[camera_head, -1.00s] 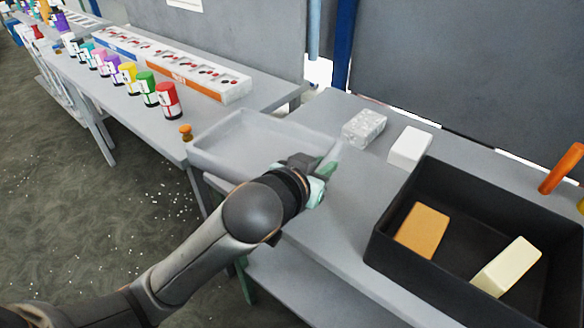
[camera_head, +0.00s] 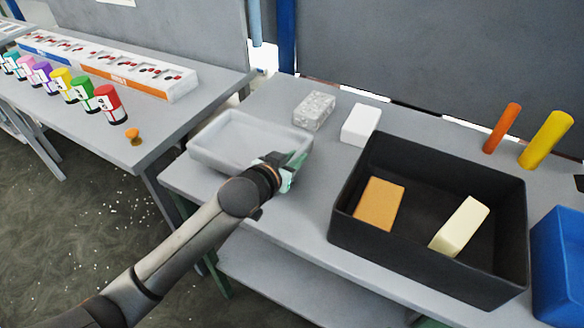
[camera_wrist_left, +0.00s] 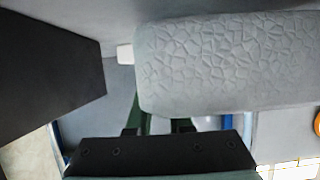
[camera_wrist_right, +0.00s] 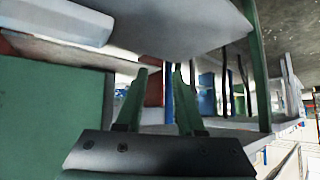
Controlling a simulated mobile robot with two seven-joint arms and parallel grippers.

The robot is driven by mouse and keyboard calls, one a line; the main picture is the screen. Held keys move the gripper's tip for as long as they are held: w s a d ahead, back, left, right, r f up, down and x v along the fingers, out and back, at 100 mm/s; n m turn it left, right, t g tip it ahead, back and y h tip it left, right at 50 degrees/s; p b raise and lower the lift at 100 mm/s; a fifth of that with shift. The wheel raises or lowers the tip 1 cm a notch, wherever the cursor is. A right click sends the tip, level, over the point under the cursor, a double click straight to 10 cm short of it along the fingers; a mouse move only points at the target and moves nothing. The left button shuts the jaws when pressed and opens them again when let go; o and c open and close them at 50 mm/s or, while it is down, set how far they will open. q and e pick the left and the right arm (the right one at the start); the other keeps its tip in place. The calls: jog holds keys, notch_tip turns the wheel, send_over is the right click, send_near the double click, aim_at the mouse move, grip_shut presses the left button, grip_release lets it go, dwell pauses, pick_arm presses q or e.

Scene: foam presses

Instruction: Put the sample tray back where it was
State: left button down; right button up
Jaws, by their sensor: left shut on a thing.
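The sample tray (camera_head: 207,155) is a shallow light grey tray with a raised rim. In the head view it shows over the left end of the grey table; whether it rests on it or hovers I cannot tell. My left gripper (camera_head: 288,170) is shut on its right end. In the left wrist view a large textured grey surface, apparently the tray (camera_wrist_left: 230,65), lies close ahead of the left fingers (camera_wrist_left: 158,125), whose tips are partly hidden. My right gripper (camera_wrist_right: 162,72) shows only in its own wrist view, fingers apart with nothing between them.
A speckled block (camera_head: 314,110) and white block (camera_head: 361,125) stand behind the tray. A black bin (camera_head: 430,265) with two blocks is to its right, with orange (camera_head: 502,128) and yellow (camera_head: 546,140) cylinders beyond. Colored cans line the left table (camera_head: 215,100), across a gap.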

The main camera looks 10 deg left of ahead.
pick_arm(q)
jog(key=shift+w+a+f, duration=0.25)
jog(key=shift+w+f, duration=0.2)
jog(key=shift+f, duration=0.15)
jog(key=shift+w+f, duration=0.1)
jog(key=shift+f, duration=1.6)
jog(key=c, duration=0.8)
grip_release()
jog(key=shift+f, duration=0.15)
jog(key=shift+a+r, duration=0.1)
jog(key=shift+r, duration=0.15)
jog(key=v, duration=1.2)
